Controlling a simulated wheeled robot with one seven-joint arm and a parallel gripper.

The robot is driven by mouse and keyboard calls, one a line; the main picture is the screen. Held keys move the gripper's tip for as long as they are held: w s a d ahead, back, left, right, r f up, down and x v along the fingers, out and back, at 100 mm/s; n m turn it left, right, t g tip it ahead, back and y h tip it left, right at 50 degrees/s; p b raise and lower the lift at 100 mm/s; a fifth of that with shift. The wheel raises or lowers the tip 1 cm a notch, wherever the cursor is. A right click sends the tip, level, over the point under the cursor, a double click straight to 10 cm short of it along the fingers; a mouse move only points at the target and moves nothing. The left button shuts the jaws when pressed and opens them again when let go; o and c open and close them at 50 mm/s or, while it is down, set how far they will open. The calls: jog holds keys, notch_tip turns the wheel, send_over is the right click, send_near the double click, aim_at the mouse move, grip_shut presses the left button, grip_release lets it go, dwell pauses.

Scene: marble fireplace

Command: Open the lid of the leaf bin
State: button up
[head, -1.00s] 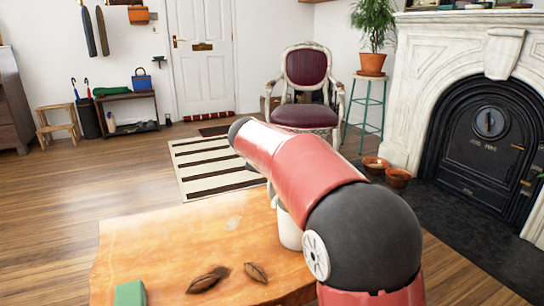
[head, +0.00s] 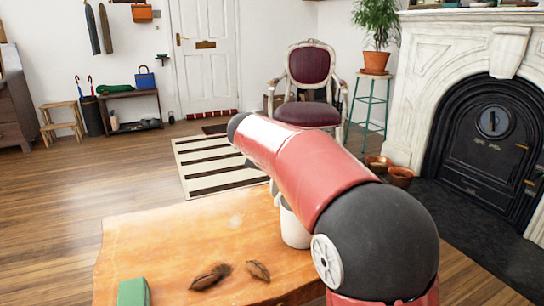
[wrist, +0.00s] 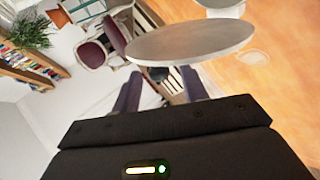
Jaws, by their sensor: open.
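The leaf bin (head: 295,228) is a white cylinder standing on the wooden table in the head view. My arm hides its top and part of its side. In the wrist view a pale grey round disc, which looks like the lid (wrist: 190,40), spans the upper middle. A white part of the bin (wrist: 222,8) shows at the top edge beyond it. My gripper (wrist: 161,82) is open, with its two dark fingers apart and their tips by the disc's near edge. I cannot tell whether they touch it. My gripper is hidden in the head view.
The wooden table (head: 185,240) holds dry leaves (head: 209,277) and a green block (head: 133,292) in front of the bin. A red chair (head: 307,85), a plant stand (head: 372,100) and the fireplace (head: 480,140) stand beyond. Striped rug and open floor lie at left.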

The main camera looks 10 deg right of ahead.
jog(key=v, duration=0.5)
jog(key=shift+s+a+r, duration=0.1)
jog(key=shift+s+r, duration=0.05)
jog(key=shift+s, duration=0.15)
